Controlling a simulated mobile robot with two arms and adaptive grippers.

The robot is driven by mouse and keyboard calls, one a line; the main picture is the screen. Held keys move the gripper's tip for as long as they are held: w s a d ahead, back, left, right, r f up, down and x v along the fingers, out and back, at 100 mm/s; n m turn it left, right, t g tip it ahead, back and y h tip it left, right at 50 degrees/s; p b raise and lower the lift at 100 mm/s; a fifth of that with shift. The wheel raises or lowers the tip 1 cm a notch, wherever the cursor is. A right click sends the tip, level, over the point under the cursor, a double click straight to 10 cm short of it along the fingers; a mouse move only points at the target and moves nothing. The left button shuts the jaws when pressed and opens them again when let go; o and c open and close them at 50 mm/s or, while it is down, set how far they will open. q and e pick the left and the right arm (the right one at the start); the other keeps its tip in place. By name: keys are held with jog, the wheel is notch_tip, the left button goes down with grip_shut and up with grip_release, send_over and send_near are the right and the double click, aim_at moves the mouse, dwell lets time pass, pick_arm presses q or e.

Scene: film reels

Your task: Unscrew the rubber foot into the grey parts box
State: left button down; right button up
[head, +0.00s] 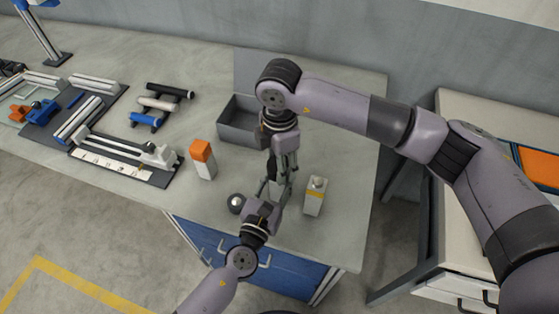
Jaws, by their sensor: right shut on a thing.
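The grey parts box (234,133) stands open on the table, partly hidden behind my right arm. My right gripper (284,172) points down in front of the box and is shut on a small dark piece (271,167), which looks like the rubber foot; the fingers hide most of it. My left gripper (277,190) reaches up from the table's front edge and meets the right gripper. The two overlap, so I cannot tell whether the left one is open or shut, or what lies between them.
A pale block with a yellow band (315,196) stands to the right. An orange-and-white block (203,160) and a rack of rollers (158,104) are further left. The table's right end is clear.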

jog(key=c, duration=0.6)
jog(key=n, duration=0.6)
jog(key=shift+c, duration=0.3)
jog(key=n, duration=1.4)
jog(key=shift+r, duration=0.1)
jog(key=n, duration=1.3)
jog(key=shift+n, duration=0.4)
jog(key=n, duration=0.3)
jog(key=shift+n, duration=0.3)
jog(key=n, duration=0.4)
jog(key=shift+r, duration=0.1)
jog(key=n, duration=0.5)
jog(key=shift+n, duration=0.4)
jog(key=n, duration=0.6)
jog(key=shift+n, duration=0.4)
jog(key=shift+w, duration=0.1)
